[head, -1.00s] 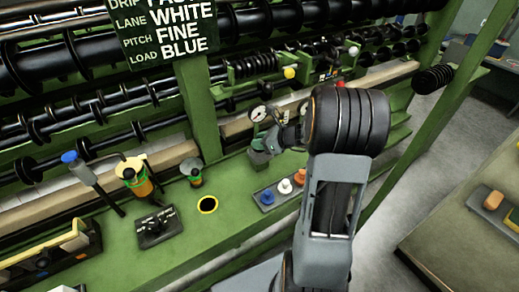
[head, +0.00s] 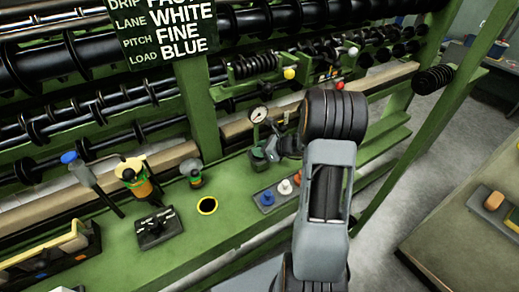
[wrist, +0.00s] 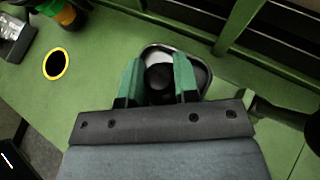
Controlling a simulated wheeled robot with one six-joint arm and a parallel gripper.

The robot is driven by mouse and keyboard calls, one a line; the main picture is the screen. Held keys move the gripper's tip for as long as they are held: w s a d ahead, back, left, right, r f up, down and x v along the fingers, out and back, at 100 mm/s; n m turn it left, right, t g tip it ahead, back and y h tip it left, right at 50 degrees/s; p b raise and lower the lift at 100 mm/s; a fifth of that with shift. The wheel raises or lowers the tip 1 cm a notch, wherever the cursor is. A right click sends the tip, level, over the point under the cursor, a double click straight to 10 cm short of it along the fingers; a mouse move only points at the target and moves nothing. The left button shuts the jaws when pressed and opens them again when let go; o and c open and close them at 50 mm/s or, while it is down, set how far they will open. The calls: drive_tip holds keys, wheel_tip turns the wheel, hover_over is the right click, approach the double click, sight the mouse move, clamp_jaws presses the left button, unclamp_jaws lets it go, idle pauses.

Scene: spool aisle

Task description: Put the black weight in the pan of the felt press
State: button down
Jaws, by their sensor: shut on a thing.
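My gripper (wrist: 158,83) is shut on the black weight (wrist: 159,76), which shows as a dark round shape between the two green fingers. The weight is over the pan of the felt press (wrist: 193,63), a pale dish with a dark rim. I cannot tell whether the weight touches the pan floor. In the head view my gripper (head: 271,151) is at the press, close to a round white gauge (head: 259,114). The weight and most of the pan are hidden there.
A yellow-ringed hole (head: 207,205) is in the green bench to the left. A grey tray with blue, white and orange knobs (head: 283,187) lies in front. A black switch box (head: 158,228) and an orange-and-green bottle (head: 140,182) stand farther left. Black rollers (head: 120,110) run behind.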

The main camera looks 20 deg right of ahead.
drive_tip(key=shift+f, duration=0.15)
drive_tip(key=shift+f+b, duration=0.15)
drive_tip(key=shift+b, duration=0.15)
drive_tip(key=c, duration=0.9)
unclamp_jaws()
drive_tip(key=shift+o, duration=0.2)
